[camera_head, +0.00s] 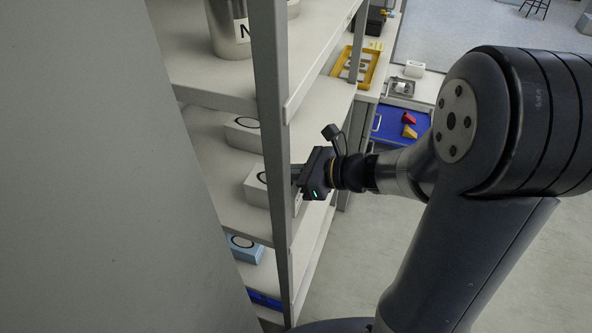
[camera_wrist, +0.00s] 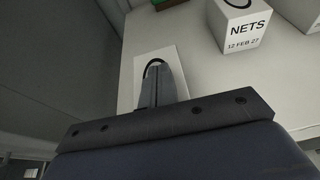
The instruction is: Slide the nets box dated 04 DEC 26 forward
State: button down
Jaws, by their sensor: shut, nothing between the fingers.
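My gripper (camera_head: 297,173) reaches into the middle shelf from the right; its fingers are shut and empty. In the wrist view the shut fingers (camera_wrist: 156,72) lie over the top of a white box (camera_wrist: 128,88) with a black ring on it, hiding part of it; I cannot tell whether they touch. In the head view this appears to be the white box (camera_head: 256,192) beside the fingers, partly behind the shelf post. Its date does not show. Another white box (camera_wrist: 236,28), right of the fingers in the wrist view, reads NETS, 12 FEB 27.
A grey shelf post (camera_head: 272,120) stands close to my gripper. Another white box (camera_head: 242,134) sits farther back on the same shelf. A light blue box (camera_head: 245,249) is on the shelf below. A grey container (camera_head: 228,30) stands on the shelf above.

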jog(key=shift+w+d, duration=0.1)
jog(key=shift+d, duration=0.1)
jog(key=s+d, duration=0.4)
jog(key=d, duration=0.6)
jog(key=shift+s+d+b, duration=0.3)
jog(key=shift+s+b, duration=0.05)
jog(key=shift+a+r, duration=0.1)
jog(key=w+a, duration=0.1)
jog(key=a, duration=0.2)
jog(key=w+a, duration=0.2)
jog(key=a, duration=0.2)
jog(key=w+a, duration=0.1)
jog(key=a, duration=0.3)
jog(key=shift+w+p, duration=0.25)
jog(key=shift+p, duration=0.15)
jog(key=shift+a+f+b, duration=0.15)
jog(key=shift+f+b, duration=0.05)
jog(key=shift+b, duration=0.1)
jog(key=shift+w+d+f, duration=0.15)
jog(key=shift+d+f, duration=0.05)
jog(key=shift+d, duration=0.05)
jog(key=shift+a+f, duration=0.1)
